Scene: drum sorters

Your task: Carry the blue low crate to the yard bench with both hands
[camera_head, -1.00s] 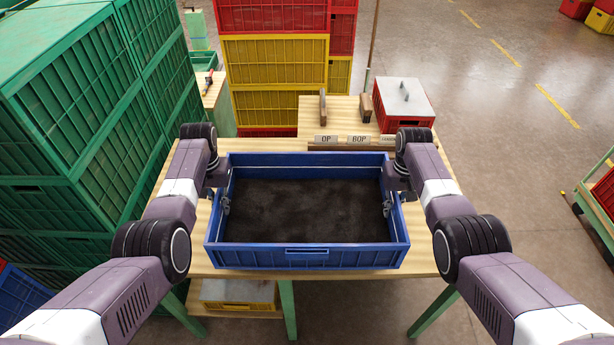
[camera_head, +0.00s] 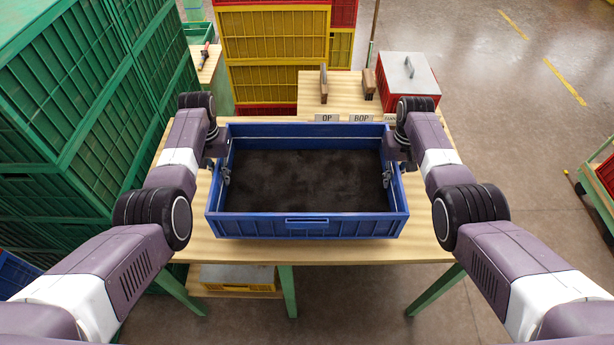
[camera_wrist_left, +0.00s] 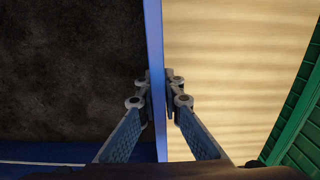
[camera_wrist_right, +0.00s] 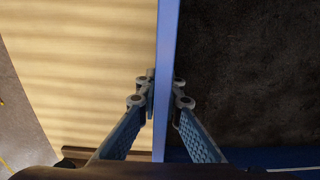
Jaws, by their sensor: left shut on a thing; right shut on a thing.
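The blue low crate (camera_head: 306,227) is level over the wooden bench (camera_head: 300,252), its floor covered with dark, soil-like matter. My left gripper (camera_head: 225,174) is shut on the crate's left wall, one finger inside and one outside; this shows in the left wrist view (camera_wrist_left: 158,85). My right gripper (camera_head: 387,177) is shut on the right wall in the same way, as the right wrist view (camera_wrist_right: 164,85) shows. The crate appears to be a little above the bench top, but its underside is hidden. I cannot tell whether this is the yard bench.
Stacked green crates (camera_head: 80,90) stand close on the left. Yellow crates (camera_head: 275,45) are stacked behind. A red crate with a grey lid (camera_head: 407,72) and small signs (camera_head: 345,118) stand at the bench's back. Open floor (camera_head: 520,200) lies to the right, with a green cart (camera_head: 598,185) beyond.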

